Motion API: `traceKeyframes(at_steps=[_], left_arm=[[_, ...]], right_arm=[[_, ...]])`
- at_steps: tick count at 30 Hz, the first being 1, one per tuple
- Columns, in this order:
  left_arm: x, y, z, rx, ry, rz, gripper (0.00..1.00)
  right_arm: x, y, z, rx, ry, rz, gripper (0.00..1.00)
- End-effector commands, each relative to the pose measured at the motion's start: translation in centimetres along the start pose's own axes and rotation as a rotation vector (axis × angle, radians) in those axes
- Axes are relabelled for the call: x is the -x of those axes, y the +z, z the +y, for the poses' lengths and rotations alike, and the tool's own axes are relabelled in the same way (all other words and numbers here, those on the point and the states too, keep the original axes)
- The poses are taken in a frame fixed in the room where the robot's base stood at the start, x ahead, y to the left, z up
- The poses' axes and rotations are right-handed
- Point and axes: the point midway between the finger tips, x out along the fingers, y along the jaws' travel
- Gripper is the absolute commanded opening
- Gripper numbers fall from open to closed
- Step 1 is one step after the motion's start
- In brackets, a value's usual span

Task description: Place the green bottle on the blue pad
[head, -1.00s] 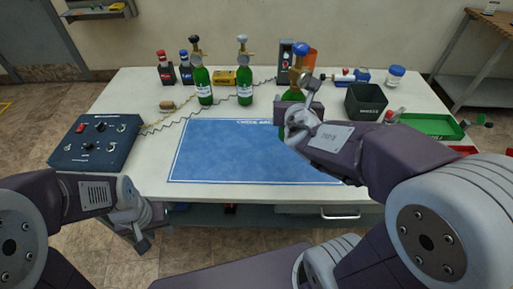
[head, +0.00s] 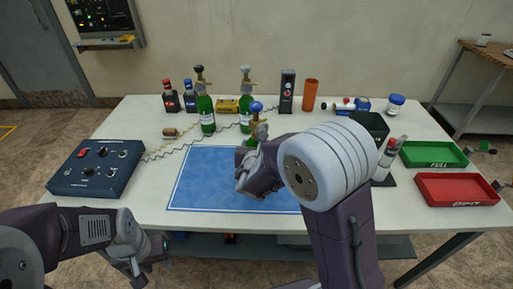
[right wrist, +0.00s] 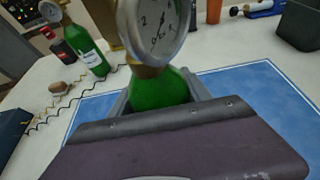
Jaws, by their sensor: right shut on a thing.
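The green bottle (right wrist: 155,90) has a round gauge (right wrist: 155,28) on top and is held between the jaws of my right gripper (right wrist: 160,100). In the head view its blue knob (head: 256,107) shows above my right gripper (head: 250,160), which hides most of the bottle. It is over the right part of the blue pad (head: 205,180). The bottle's base is hidden, so I cannot tell if it touches the pad. My left gripper (head: 145,264) hangs low in front of the table; its jaw opening is unclear.
Two other green bottles (head: 206,113) (head: 245,105) stand behind the pad. A blue control box (head: 96,167) is at left. A black bin (head: 370,130), a green tray (head: 433,155) and a red tray (head: 456,189) are at right. The pad's left part is clear.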

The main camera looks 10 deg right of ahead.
Motion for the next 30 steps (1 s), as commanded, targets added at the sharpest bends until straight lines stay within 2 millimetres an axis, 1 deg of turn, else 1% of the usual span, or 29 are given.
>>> traceKeyframes(at_steps=[7, 12, 13, 14, 15, 23, 26, 29, 30], left_arm=[[0.0, 0.0, 0.0, 0.000, 0.000, 0.000, 0.36], [-0.5, 0.1, 0.0, 0.000, 0.000, 0.000, 0.36], [-0.4, 0.0, 0.0, 0.000, 0.000, 0.000, 0.36], [-0.4, 0.0, 0.0, 0.000, 0.000, 0.000, 0.36], [-0.3, 0.0, 0.0, 0.000, 0.000, 0.000, 0.36], [-0.3, 0.0, 0.0, 0.000, 0.000, 0.000, 0.36], [0.4, 0.0, 0.0, 0.000, 0.000, 0.000, 0.36], [0.3, 0.0, 0.0, 0.000, 0.000, 0.000, 0.36], [0.4, 0.0, 0.0, 0.000, 0.000, 0.000, 0.36]], right_arm=[[0.0, 0.1, 0.0, -0.002, 0.000, -0.006, 0.00], [-0.2, -0.3, 0.0, -0.002, 0.000, -0.006, 0.00], [-0.1, -0.3, 0.0, -0.001, 0.000, -0.002, 0.64], [-0.1, -0.3, 0.0, -0.001, 0.000, -0.002, 0.73], [-0.1, -0.3, 0.0, -0.001, 0.000, -0.002, 0.78], [-0.1, -0.3, 0.0, -0.001, 0.000, -0.001, 0.78], [0.1, 0.3, 0.0, 0.000, 0.000, -0.001, 0.78], [1.6, 0.1, 0.1, -0.001, 0.003, -0.003, 0.78], [2.5, 0.1, 0.1, 0.000, 0.005, -0.003, 0.78]])
